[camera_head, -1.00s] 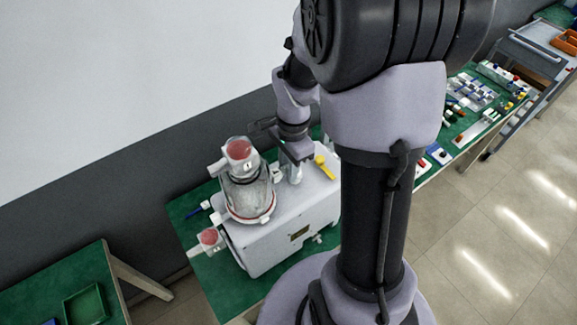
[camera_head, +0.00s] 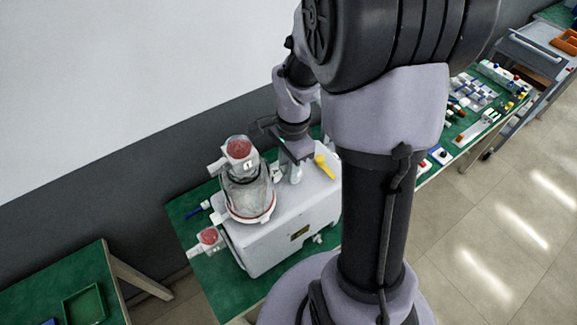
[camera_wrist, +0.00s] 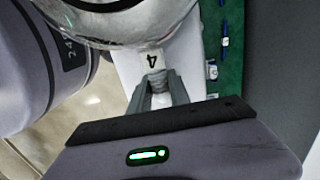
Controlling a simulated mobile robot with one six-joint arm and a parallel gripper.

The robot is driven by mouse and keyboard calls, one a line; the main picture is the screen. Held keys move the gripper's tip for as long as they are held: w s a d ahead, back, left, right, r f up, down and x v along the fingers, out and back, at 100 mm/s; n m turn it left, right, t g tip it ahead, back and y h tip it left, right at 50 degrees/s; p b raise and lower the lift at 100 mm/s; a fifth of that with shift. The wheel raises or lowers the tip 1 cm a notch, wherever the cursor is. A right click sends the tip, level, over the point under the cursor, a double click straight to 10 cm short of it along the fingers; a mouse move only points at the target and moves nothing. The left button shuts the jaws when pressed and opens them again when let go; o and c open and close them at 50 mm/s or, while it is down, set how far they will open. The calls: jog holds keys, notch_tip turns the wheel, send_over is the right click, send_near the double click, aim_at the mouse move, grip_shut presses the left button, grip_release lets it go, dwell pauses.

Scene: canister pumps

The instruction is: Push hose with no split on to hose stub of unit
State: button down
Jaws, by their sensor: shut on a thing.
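The unit (camera_head: 290,232) is a pale box on the green bench, seen in the head view. A clear canister (camera_head: 246,196) with a red-topped cap marked 1 stands on its left part. My gripper (camera_head: 295,163) is low over the unit's top, right of the canister. In the wrist view my gripper (camera_wrist: 156,82) is shut on a small grey ridged piece, which looks like a hose end. A white tag marked 4 (camera_wrist: 152,61) sits just beyond the fingertips. The hose stub cannot be made out, and no split can be judged.
A yellow tool (camera_head: 325,167) lies on the unit's top, right of my gripper. A second red-topped part (camera_head: 208,238) is at the unit's left end. A blue item (camera_head: 197,210) lies behind it. A green tray (camera_head: 85,307) is on the lower-left table.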

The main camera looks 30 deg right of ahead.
jog(key=shift+f+b, duration=1.05)
jog(key=shift+f, duration=0.05)
dwell(0.5)
jog(key=c, duration=1.1)
grip_release()
jog(key=r+p, duration=0.1)
jog(key=r, duration=0.5)
jog(key=r+p, duration=0.1)
jog(key=r, duration=0.4)
jog(key=d+r+p, duration=0.1)
jog(key=r+p, duration=0.1)
jog(key=r, duration=0.4)
jog(key=shift+d+r, duration=0.1)
jog(key=shift+r, duration=0.2)
